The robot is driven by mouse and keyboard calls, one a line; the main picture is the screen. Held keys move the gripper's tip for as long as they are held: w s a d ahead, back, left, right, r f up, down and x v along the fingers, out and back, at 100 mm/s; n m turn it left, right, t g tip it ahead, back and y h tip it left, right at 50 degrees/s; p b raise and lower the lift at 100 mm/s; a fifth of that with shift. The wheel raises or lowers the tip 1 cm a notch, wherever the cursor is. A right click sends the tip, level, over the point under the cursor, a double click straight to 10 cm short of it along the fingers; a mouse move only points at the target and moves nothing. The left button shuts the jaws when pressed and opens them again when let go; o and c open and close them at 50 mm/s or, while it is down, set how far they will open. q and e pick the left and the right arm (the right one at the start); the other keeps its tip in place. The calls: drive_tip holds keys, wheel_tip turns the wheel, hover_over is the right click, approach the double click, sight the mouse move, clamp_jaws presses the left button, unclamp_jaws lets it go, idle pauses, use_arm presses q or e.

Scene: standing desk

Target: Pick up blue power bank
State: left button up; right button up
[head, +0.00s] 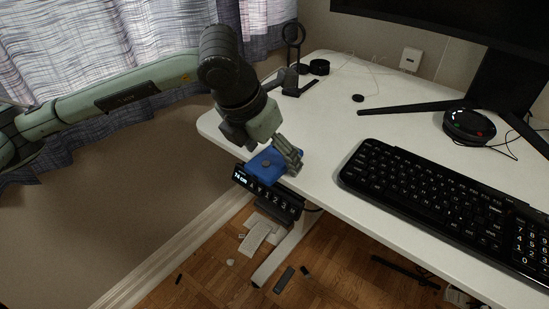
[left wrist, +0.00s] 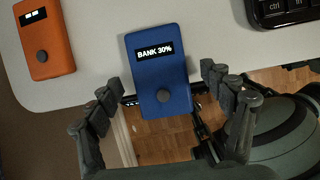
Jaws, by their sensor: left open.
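The blue power bank (head: 266,167) lies at the desk's front edge in the head view, with its near end sticking out past the edge. In the left wrist view the blue power bank (left wrist: 160,92) shows a "BANK 30%" display and a round grey button. My left gripper (head: 283,156) is open above it. In the left wrist view the fingers of my left gripper (left wrist: 164,88) stand on either side of the power bank, with a gap on both sides. My right gripper is not in view.
An orange power bank (left wrist: 45,50) lies left of the blue one in the left wrist view. A desk control panel (head: 268,194) hangs under the edge. A black keyboard (head: 440,205) is to the right. A black stand (head: 292,75) is at the back left.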

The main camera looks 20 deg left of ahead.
use_arm(q)
drive_tip(key=shift+r, duration=0.15)
drive_tip(key=c, duration=1.4)
